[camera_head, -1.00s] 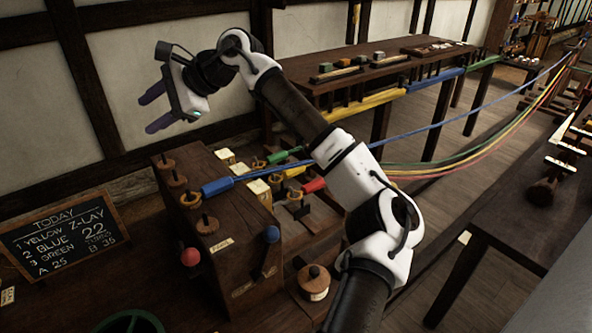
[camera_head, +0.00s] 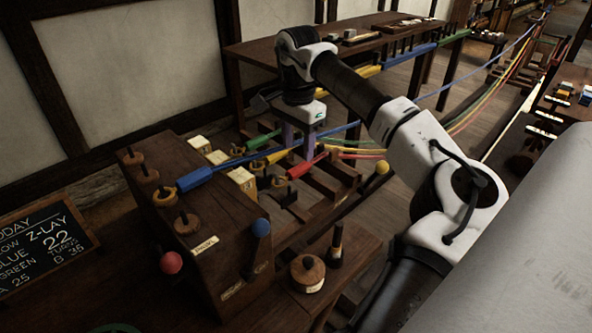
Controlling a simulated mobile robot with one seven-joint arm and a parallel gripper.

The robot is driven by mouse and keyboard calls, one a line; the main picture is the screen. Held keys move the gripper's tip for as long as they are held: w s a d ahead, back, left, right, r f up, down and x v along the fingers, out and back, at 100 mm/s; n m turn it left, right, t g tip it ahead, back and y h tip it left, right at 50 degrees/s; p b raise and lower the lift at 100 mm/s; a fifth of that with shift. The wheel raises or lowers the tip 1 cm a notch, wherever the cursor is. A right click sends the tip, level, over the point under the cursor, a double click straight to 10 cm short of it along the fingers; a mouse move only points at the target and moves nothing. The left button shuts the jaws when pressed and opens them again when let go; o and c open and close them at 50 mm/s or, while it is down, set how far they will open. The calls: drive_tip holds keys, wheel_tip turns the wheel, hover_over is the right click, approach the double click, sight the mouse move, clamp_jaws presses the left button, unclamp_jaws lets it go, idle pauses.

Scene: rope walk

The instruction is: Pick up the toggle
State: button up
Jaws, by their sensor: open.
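My gripper (camera_head: 298,146) points down over the rope ends beside the wooden block, its purple fingers apart. The fingers reach among the coloured ropes, close to the red sleeve (camera_head: 304,167) and the yellow sleeve (camera_head: 277,157). I see nothing held, though the ropes partly hide the fingertips. I cannot tell for certain which piece is the toggle. A small dark T-shaped peg (camera_head: 289,196) stands below the red sleeve. A dark upright peg (camera_head: 336,243) and a round wooden knob piece (camera_head: 307,272) stand on the bench at lower middle.
A wooden block (camera_head: 222,240) with several wooden pegs, a red-knobbed lever (camera_head: 171,263) and a blue-knobbed lever (camera_head: 261,228) stands at left. A blue sleeve (camera_head: 195,179) lies on its top. A chalkboard (camera_head: 50,240) is at far left. Ropes run to the upper right past a long table (camera_head: 262,50).

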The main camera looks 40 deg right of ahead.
sight(297, 167)
drive_tip(key=shift+s+a+f+p, duration=0.15)
drive_tip(key=shift+f+p, duration=0.3)
drive_tip(key=shift+f, duration=0.95)
drive_tip(key=shift+s+a+f+p, duration=0.15)
drive_tip(key=shift+f+p, duration=0.3)
drive_tip(key=shift+f, duration=0.95)
drive_tip(key=shift+w, duration=0.1)
drive_tip(key=c, duration=0.9)
